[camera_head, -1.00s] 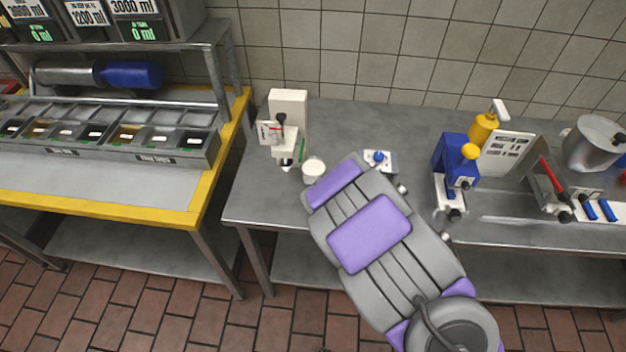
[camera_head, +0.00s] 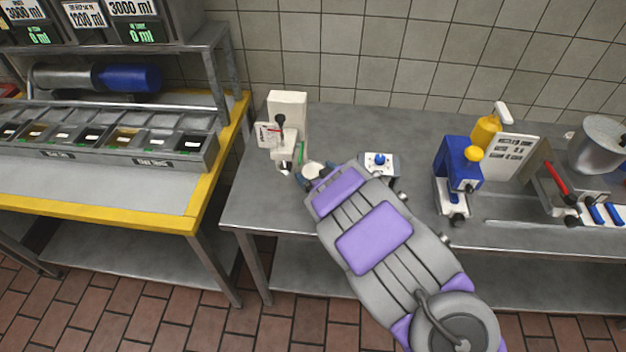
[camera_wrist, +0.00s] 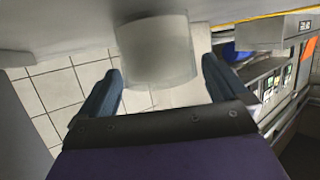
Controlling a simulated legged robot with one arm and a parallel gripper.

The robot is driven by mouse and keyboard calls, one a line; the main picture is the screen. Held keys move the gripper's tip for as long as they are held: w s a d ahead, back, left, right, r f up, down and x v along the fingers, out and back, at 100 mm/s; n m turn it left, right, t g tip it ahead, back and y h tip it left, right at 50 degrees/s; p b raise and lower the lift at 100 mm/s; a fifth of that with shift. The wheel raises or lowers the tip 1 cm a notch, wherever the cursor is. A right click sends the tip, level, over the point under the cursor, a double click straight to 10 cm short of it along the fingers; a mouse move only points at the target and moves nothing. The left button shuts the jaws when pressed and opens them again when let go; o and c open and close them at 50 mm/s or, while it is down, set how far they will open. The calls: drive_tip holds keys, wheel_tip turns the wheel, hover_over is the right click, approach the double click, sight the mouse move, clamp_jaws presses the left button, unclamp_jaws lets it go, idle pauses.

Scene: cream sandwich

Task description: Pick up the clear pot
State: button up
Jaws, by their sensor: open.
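The clear pot (camera_wrist: 158,52) shows in the wrist view as a pale, translucent cylinder between the two fingers of my gripper (camera_wrist: 160,85). The fingers are open, one on each side, with gaps between them and its wall. In the head view the pot (camera_head: 313,169) is a small whitish round shape on the steel table, at the tip of my arm. My gripper (camera_head: 312,174) is around it there, and my arm hides part of it.
A white dispenser machine (camera_head: 287,120) stands just left of and behind the pot. A small device with a blue knob (camera_head: 379,163) is to the right. A blue and yellow machine (camera_head: 457,165) and a metal pot (camera_head: 598,145) stand farther right on the steel table (camera_head: 262,205).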

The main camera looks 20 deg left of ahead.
drive_tip(key=shift+w+a, duration=0.15)
drive_tip(key=c, duration=1.2)
drive_tip(key=shift+r, duration=0.15)
